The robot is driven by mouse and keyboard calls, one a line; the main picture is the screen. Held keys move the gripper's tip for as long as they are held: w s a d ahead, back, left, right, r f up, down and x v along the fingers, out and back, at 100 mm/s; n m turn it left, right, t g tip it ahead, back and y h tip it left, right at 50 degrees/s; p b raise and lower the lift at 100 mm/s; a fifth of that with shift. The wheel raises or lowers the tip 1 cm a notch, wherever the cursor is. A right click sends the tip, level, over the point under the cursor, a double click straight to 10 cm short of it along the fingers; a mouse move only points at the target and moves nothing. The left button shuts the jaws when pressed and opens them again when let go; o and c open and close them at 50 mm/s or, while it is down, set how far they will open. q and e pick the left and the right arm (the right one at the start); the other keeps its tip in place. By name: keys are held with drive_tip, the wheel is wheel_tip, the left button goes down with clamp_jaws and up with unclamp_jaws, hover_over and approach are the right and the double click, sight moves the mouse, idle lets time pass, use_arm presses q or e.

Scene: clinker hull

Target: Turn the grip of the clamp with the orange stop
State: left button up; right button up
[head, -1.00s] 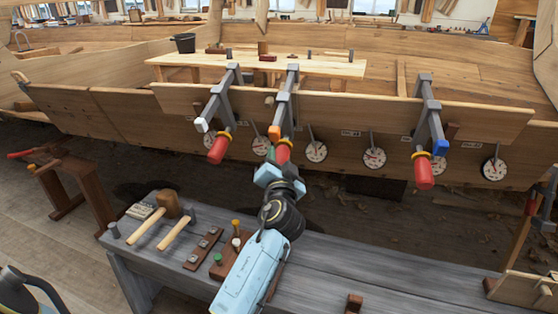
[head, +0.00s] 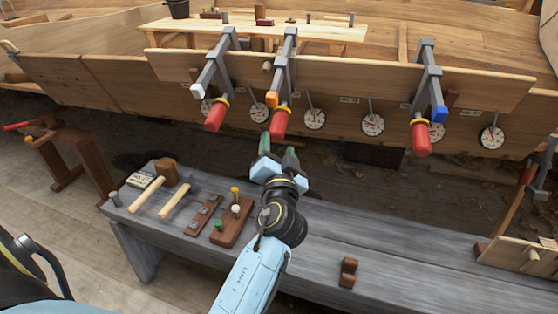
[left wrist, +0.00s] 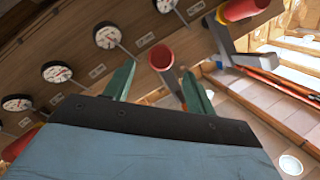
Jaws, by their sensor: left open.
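The clamp with the orange stop (head: 271,98) is the middle of three clamps on the hull plank. The orange stop cannot be made out there. My right gripper is not in view.
A clamp with a white stop (head: 197,89) is close on the left; one with a blue stop (head: 438,114) is further right. Round dials (head: 315,119) line the hull.

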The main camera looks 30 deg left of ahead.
use_arm(q)
drive_tip(key=v, duration=0.4)
drive_tip(key=shift+s+d, duration=0.2)
drive_tip(key=shift+s, duration=0.1)
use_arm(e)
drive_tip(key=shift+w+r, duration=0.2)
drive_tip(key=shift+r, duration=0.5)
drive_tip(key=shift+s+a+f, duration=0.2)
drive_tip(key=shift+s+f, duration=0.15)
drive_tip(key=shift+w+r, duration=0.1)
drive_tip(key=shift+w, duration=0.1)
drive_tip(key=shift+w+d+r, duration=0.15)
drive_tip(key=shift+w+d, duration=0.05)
